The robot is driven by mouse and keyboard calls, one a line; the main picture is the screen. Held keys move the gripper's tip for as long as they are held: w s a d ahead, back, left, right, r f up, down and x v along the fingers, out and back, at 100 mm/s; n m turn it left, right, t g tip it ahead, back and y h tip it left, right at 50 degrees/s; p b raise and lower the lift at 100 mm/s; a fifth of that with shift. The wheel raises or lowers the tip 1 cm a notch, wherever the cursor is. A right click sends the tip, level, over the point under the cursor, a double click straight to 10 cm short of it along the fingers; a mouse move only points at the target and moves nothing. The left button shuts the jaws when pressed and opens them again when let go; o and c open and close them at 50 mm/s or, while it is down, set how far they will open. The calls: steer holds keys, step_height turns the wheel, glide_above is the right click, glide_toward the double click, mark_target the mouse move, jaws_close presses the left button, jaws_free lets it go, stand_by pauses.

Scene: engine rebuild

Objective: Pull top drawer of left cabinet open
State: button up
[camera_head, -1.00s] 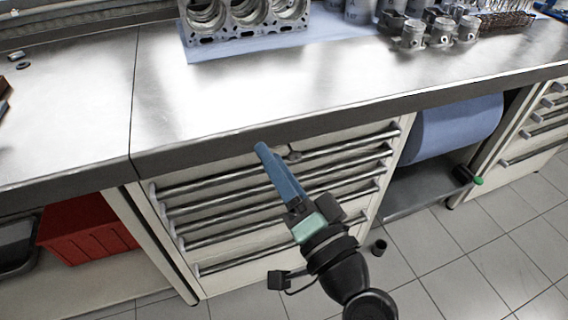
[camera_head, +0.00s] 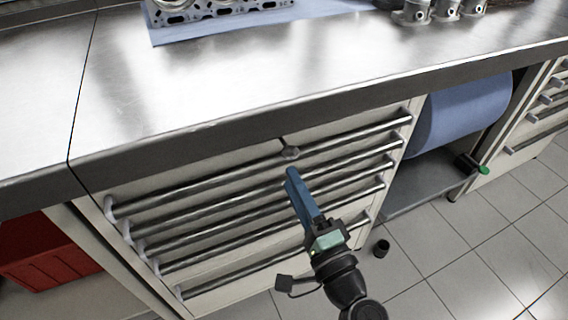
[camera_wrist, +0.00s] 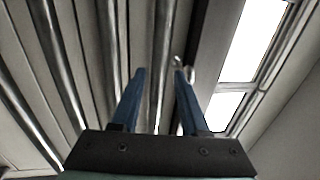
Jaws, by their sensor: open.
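The drawer cabinet (camera_head: 235,237) under the bench has several drawers with long horizontal metal bar handles. The drawers look shut. I cannot tell whether the fingers touch the bar.
The steel worktop (camera_head: 200,85) overhangs the drawers and carries an engine block (camera_head: 215,12) and pistons (camera_head: 415,12). A blue roll (camera_head: 465,115) sits in the bay at right. A red bin (camera_head: 40,255) is at left. Tiled floor (camera_head: 450,260) lies open at lower right.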

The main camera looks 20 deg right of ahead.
steer(key=shift+w+r, duration=0.25)
steer(key=shift+w, duration=0.95)
steer(key=shift+w+r, duration=0.2)
steer(key=shift+w, duration=0.95)
steer(key=shift+a, duration=0.1)
jaws_close()
